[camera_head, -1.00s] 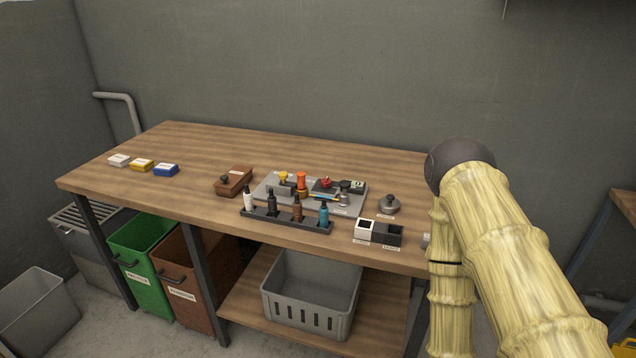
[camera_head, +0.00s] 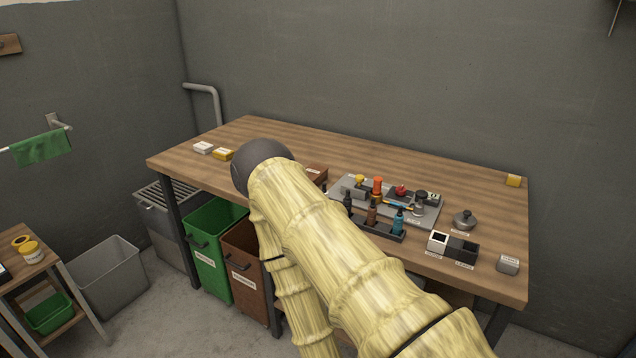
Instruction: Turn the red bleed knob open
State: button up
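A small red knob (camera_head: 401,190) sits on a dark block on the grey plate (camera_head: 432,214) on the wooden workbench. I take it for the bleed knob; its label is too small to read. My yellow-sleeved arm crosses the lower middle of the view, left of and in front of the plate. My gripper's fingers do not show.
Several bottles stand in a dark rack (camera_head: 384,230) in front of the plate. Two small bins (camera_head: 451,245) and a round grey lidded thing (camera_head: 465,220) are to the right. Green (camera_head: 214,250) and brown bins stand below.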

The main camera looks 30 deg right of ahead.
aim_at(400, 191)
jog(key=u, duration=1.7)
jog(key=k, duration=1.4)
jog(key=z, duration=2.3)
